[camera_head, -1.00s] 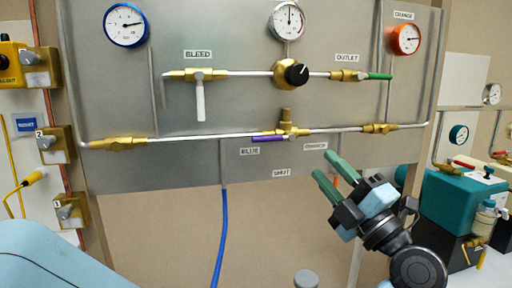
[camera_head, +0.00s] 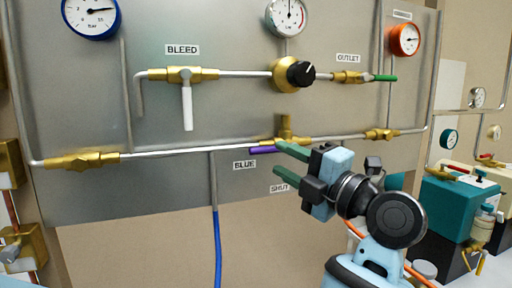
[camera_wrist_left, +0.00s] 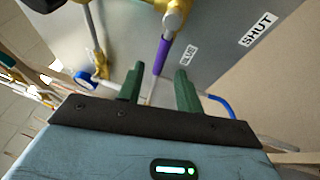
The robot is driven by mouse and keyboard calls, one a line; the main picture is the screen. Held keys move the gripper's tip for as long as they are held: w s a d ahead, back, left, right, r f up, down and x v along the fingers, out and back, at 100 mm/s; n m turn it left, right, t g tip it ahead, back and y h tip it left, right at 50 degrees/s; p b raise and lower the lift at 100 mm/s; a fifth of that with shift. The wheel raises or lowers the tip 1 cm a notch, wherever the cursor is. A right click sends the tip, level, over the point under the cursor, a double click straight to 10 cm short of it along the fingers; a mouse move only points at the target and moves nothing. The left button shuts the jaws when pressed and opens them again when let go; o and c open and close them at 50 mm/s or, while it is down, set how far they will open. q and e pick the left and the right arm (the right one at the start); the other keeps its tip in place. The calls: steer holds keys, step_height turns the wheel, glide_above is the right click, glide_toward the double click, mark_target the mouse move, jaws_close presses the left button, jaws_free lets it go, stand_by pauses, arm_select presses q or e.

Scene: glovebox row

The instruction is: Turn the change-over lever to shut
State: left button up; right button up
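The change-over lever (camera_head: 262,150) has a purple handle pointing left from a brass valve (camera_head: 285,128) on the grey panel, beside the BLUE label (camera_head: 244,165). The SHUT label (camera_head: 279,188) is below the valve. My left gripper (camera_head: 277,157) is open, its green fingers just right of the handle, one above the other. In the left wrist view the purple handle (camera_wrist_left: 161,55) lies ahead, lined up with the gap between the open fingers (camera_wrist_left: 159,88); I cannot tell whether they touch it. The label near the valve's right side is hidden by my gripper. My right gripper is out of view.
Above are a black regulator knob (camera_head: 300,72) and a white BLEED handle (camera_head: 187,108). A blue hose (camera_head: 217,245) hangs below the panel. A teal pump (camera_head: 446,205) stands at right. Space below the panel's middle is open.

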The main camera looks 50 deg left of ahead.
mark_target(267, 152)
arm_select(q)
steer(key=x, duration=0.7)
steer(key=shift+s+a+r, duration=0.1)
steer(key=shift+a, duration=0.3)
jaws_close()
